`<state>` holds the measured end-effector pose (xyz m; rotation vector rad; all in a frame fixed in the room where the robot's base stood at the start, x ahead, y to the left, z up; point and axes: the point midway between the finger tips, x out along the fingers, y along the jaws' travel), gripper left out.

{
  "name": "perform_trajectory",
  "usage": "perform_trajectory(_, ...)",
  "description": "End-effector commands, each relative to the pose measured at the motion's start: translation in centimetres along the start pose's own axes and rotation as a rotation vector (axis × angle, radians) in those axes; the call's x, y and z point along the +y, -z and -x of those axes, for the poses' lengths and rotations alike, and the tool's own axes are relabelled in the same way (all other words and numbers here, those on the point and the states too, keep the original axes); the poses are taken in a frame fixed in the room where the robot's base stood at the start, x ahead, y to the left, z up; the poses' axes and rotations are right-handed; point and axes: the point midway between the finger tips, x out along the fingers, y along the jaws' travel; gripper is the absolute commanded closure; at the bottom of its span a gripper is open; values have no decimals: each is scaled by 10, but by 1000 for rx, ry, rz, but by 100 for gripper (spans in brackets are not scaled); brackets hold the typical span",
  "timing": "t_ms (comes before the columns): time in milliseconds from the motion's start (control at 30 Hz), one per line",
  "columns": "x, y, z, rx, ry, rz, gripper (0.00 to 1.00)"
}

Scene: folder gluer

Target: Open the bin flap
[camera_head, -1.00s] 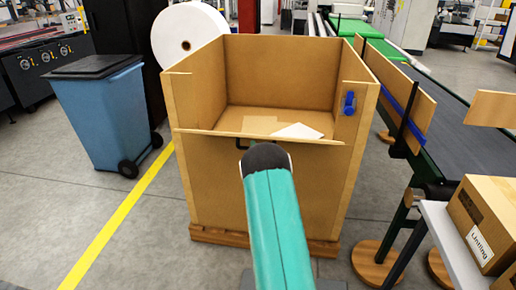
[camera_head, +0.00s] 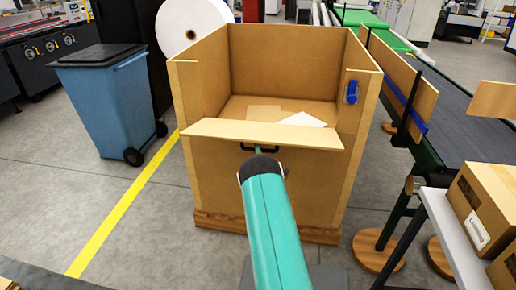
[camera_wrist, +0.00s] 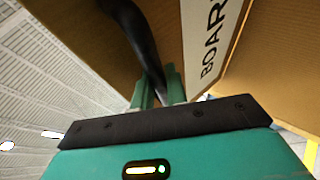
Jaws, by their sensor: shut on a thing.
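The bin (camera_head: 250,190) is a tall cardboard-brown box on a wooden pallet, in the middle of the head view. Its front flap (camera_head: 262,133) is tilted outward toward me from the front wall, with a black handle beneath its edge. My teal arm reaches up to the flap and mostly hides my gripper there. In the wrist view my gripper (camera_wrist: 158,88) is shut on the black handle (camera_wrist: 140,40), a curved dark bar between the teal fingers. The flap's brown board (camera_wrist: 85,35) with a white "BOAR" label is close beside it. A blue latch (camera_head: 352,92) sits on the bin's right front post.
A blue wheeled bin (camera_head: 108,105) stands at the left, behind a yellow floor line (camera_head: 125,205). A conveyor (camera_head: 470,130) runs along the right, with cartons (camera_head: 490,205) on a grey table nearby. A white paper roll (camera_head: 193,25) stands behind the bin.

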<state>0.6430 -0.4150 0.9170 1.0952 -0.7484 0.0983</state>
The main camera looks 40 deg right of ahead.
Motion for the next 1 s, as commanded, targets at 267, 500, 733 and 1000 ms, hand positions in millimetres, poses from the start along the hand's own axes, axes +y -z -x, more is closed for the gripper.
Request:
perform_trajectory(267, -3, -2, 0, -2, -3, 6, 100)
perform_trajectory(500, -2, -2, 0, -2, -3, 6, 76)
perform_trajectory(733, -1, 0, 1, 0, -6, 4, 64)
perform_trajectory(1000, -1, 0, 1, 1, -7, 3, 64)
